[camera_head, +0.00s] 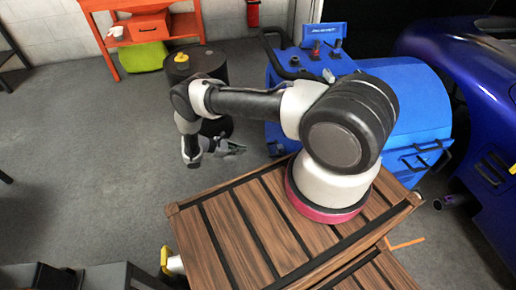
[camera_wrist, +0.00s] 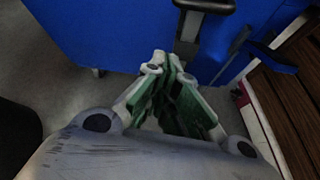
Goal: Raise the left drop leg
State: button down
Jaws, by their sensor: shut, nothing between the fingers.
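The blue machine (camera_head: 405,95) stands on the floor to the right of my gripper (camera_head: 236,148). My gripper is shut and empty, low in front of the machine's left side. In the wrist view the shut fingers (camera_wrist: 168,66) point toward a black bar with a wide flat end (camera_wrist: 190,32) against the blue panel (camera_wrist: 105,28). I cannot tell whether the fingers touch the bar. A second black fitting (camera_wrist: 236,48) with a blue part sits to its right. I cannot tell for sure which fitting is the left drop leg. In the head view my arm hides part of the machine.
A black drum (camera_head: 205,65) with a yellow item on top stands behind my arm. A blue car (camera_head: 470,70) is close on the machine's right. An orange bench (camera_head: 150,30) stands at the back wall. Grey floor (camera_head: 90,150) is clear on the left.

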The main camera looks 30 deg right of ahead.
jog(key=x, duration=1)
jog(key=r, duration=0.2)
jog(key=s+r, duration=0.1)
jog(key=r, duration=0.1)
jog(key=shift+d, duration=0.3)
notch_tip(320, 180, up, 9)
dwell(0.3)
